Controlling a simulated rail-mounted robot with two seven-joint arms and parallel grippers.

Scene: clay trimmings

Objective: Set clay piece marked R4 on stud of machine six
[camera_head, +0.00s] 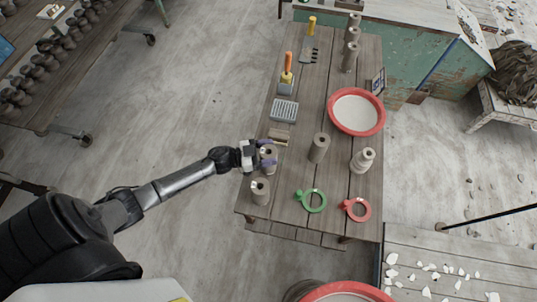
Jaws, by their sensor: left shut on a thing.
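My left gripper (267,154) reaches in from the left over the wooden table's left edge. It is shut on a small grey-brown clay piece (269,164), which its purple fingers partly hide. Whether this piece touches the tabletop I cannot tell. Other clay pieces stand upright nearby: one (260,191) at the front left corner, one (319,148) in the middle and a paler, stepped one (362,160) to the right. Any R4 mark is too small to read. I cannot make out which thing is machine six or its stud. My right gripper is not in view.
The wooden table (295,222) also holds a red-rimmed basin (357,113), a green ring tool (315,201), a red ring tool (357,209), a grey tray (284,111) and an orange-handled tool (288,68). Several clay pieces stand at its back. A shelf of dark pieces stands upper left.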

